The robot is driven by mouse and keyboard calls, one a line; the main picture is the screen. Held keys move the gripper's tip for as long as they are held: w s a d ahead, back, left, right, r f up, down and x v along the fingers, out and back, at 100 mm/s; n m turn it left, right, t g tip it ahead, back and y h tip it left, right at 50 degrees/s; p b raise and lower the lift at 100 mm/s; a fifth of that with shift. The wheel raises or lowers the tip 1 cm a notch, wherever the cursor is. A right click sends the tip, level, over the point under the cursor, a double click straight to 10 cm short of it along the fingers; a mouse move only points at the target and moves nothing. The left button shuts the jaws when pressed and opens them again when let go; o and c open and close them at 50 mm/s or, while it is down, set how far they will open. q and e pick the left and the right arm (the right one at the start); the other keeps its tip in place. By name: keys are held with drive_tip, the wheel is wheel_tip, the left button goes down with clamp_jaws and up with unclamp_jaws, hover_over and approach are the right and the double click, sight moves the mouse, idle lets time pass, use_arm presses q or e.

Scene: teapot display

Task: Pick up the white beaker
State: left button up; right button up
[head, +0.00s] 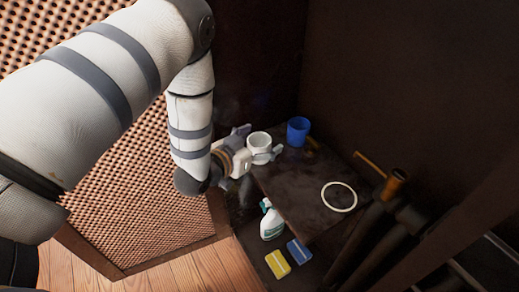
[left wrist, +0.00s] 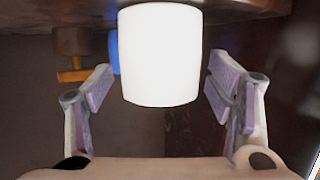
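The white beaker (head: 259,141) stands at the left corner of a dark table (head: 292,188) in the head view. In the left wrist view the beaker (left wrist: 160,55) is large and central. My left gripper (head: 258,144) is open, with one finger on each side of the beaker. In the left wrist view, gaps show between the beaker and both fingers of the gripper (left wrist: 160,80), so neither finger appears to touch it. My right gripper is out of view.
A blue cup (head: 298,131) stands close behind the beaker. A pale ring (head: 339,196) lies on the table. A spray bottle (head: 271,220), a yellow sponge (head: 278,264) and a blue sponge (head: 299,251) are below. A woven panel (head: 150,190) flanks the left; dark walls enclose the back.

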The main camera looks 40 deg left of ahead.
use_arm(q)
drive_tip(key=c, duration=1.3)
